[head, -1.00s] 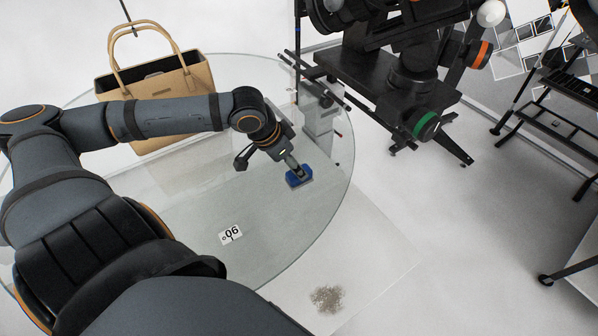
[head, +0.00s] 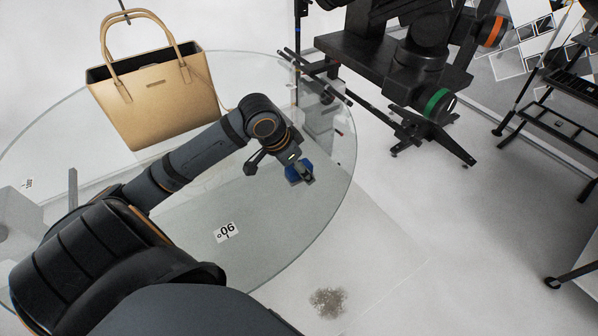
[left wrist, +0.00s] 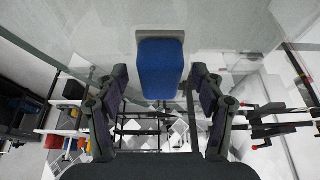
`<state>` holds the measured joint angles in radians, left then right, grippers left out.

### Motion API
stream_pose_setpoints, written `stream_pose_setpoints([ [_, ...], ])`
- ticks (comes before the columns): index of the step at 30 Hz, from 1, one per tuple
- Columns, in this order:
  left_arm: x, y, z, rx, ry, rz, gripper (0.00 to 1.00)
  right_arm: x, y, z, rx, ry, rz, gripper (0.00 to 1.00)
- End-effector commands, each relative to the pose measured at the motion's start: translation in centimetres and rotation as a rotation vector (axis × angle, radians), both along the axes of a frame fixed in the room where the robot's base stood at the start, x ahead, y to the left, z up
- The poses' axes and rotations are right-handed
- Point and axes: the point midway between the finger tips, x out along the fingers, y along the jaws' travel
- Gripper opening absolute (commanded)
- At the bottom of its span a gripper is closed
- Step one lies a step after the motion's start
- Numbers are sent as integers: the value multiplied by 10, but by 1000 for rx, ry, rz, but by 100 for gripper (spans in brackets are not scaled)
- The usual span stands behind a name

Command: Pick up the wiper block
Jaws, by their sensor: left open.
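The wiper block (head: 294,174) is blue with a grey edge strip. It is at the right part of the round glass turntable (head: 320,215), partly hidden by my left gripper (head: 303,173) in the head view. In the left wrist view the block (left wrist: 160,68) fills the upper middle, its grey strip at the far end. The two fingers of my left gripper (left wrist: 160,82) stand open on either side of it, with gaps between them and the block. My right gripper is not in view.
A tan handbag (head: 160,105) stands on the turntable behind my left arm. A small number card (head: 226,232) lies on the glass nearer me. A black equipment rig (head: 400,65) stands just beyond the turntable's right edge. Open glass lies between card and block.

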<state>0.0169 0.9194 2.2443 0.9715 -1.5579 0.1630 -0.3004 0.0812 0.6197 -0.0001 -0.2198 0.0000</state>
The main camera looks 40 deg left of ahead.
Motion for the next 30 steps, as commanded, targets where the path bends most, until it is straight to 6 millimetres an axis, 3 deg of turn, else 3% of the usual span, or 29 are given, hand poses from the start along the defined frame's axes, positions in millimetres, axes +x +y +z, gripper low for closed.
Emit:
stream_pose_setpoints([
  [5, 0, 0, 0, 1, 0, 0, 69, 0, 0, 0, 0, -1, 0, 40],
  [18, 0, 0, 0, 0, 0, 0, 10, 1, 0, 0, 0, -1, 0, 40],
  [26, 0, 0, 2, 0, 0, 0, 9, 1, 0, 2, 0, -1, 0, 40],
  [30, 2, 3, 10, 1, 1, 1, 9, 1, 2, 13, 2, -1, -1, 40],
])
